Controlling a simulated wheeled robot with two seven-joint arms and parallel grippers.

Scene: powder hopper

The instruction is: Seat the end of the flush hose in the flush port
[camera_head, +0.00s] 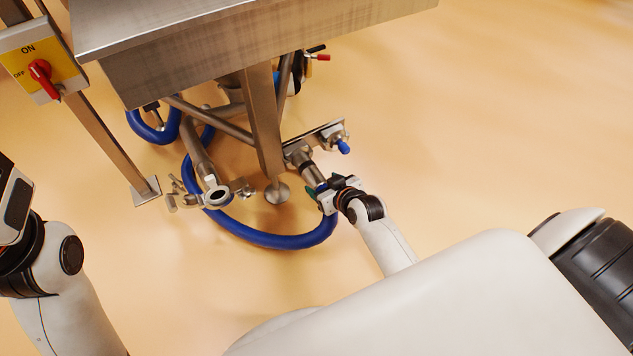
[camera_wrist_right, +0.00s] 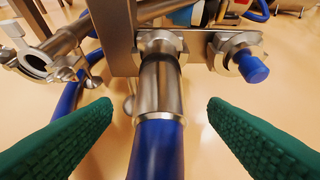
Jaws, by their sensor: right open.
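The flush hose (camera_head: 262,238) is thick and blue, looping across the floor under the frame to the right. Its metal end (camera_wrist_right: 160,85) points away from me in the right wrist view, in line with the flush port (camera_wrist_right: 160,42) on the steel bracket. The metal end meets the port's collar with no gap that I can see; how deep it sits I cannot tell. My right gripper (camera_head: 320,192) is open around the hose end. Its green fingers (camera_wrist_right: 160,108) stand apart on both sides of the hose, clear of it. My left gripper's fingers do not show.
A blue-capped fitting (camera_wrist_right: 252,66) sits right of the port. A clamped steel pipe outlet (camera_head: 217,195) hangs to the left. A frame leg (camera_head: 263,120) stands close by, beneath the steel hopper body (camera_head: 185,70). The floor at right is clear.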

